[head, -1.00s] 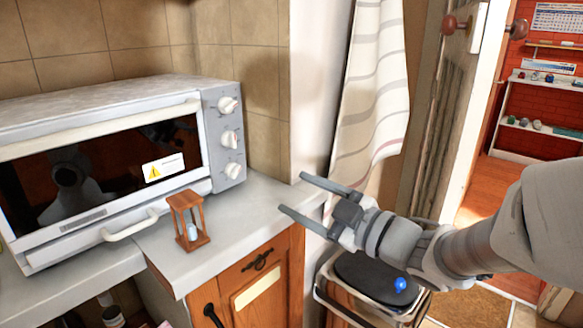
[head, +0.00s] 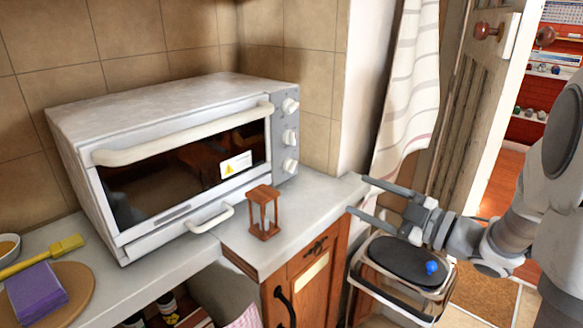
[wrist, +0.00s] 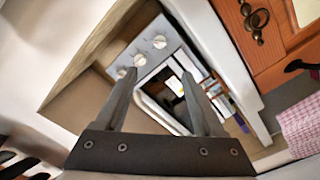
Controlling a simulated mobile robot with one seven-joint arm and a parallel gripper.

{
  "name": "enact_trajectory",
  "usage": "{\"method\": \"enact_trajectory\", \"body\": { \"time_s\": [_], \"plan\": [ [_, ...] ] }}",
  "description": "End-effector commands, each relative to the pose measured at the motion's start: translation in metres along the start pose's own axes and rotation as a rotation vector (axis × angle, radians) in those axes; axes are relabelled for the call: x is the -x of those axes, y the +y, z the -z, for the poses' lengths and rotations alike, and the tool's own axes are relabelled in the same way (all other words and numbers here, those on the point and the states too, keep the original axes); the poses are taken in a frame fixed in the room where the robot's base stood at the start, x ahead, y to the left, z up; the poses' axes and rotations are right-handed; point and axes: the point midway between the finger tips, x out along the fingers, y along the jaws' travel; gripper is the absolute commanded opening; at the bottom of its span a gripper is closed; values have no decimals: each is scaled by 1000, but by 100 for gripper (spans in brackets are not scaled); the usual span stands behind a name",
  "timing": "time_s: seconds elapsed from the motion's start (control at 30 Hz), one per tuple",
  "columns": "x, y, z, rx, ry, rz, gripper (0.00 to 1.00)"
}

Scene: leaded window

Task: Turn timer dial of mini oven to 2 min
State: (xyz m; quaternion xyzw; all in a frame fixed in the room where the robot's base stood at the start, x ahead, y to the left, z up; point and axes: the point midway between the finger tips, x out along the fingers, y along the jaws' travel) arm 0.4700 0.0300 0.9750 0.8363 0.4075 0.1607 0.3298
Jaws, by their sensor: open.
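The white mini oven (head: 160,105) stands on the counter at the left of the head view, door closed. Its grey control panel on the right side carries three white dials: a top dial (head: 290,105), a middle dial (head: 289,137) and a bottom dial (head: 289,166). I cannot read their markings or tell which is the timer. My gripper (head: 357,195) is open and empty, right of the oven and apart from it, by the counter's right end. In the wrist view the oven's panel (wrist: 150,55) and dials show beyond my open fingers (wrist: 160,85).
A wooden hourglass (head: 264,212) stands on the counter (head: 335,195) in front of the oven's right side. A curtain (head: 408,90) hangs behind my gripper. A lidded bin (head: 400,262) stands below it. A purple block (head: 36,292) lies on a round board at left.

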Motion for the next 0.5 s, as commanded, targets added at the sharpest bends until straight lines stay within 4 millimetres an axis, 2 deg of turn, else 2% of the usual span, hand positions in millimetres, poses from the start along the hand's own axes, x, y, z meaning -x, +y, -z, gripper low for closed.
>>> {"method": "enact_trajectory", "body": {
  "time_s": [0.17, 0.5],
  "plan": [
    [-16, -1, -1, 1, 4, 4, 70],
    [-87, -3, -1, 1, 5, 4, 70]
  ]
}}
